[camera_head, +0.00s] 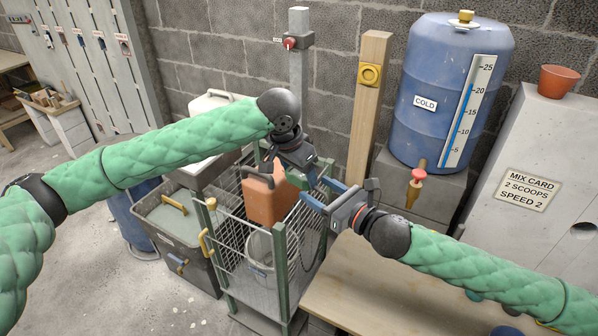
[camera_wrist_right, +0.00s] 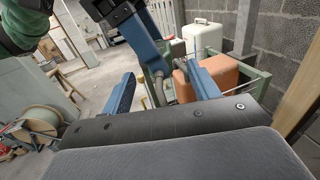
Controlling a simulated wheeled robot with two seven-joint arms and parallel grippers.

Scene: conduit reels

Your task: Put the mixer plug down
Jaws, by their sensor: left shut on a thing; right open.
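My left gripper (camera_head: 311,176) is shut above the wire cage cart. In the right wrist view its blue fingers (camera_wrist_right: 155,66) come down close to a small grey piece (camera_wrist_right: 176,50), which looks like the mixer plug. The plug is mostly hidden in the head view. A thin dark cable (camera_head: 325,240) hangs below the grippers at the cart's right side. My right gripper (camera_head: 326,194) is open just right of the left one. In its wrist view, its two blue fingers (camera_wrist_right: 163,87) stand apart with the left gripper between and beyond them.
The green-framed cart (camera_head: 282,262) holds an orange jerrycan (camera_head: 266,200) and a grey bucket (camera_head: 262,262). A blue COLD water barrel (camera_head: 425,95) and a wooden post (camera_head: 366,110) with a yellow socket (camera_head: 370,75) stand behind.

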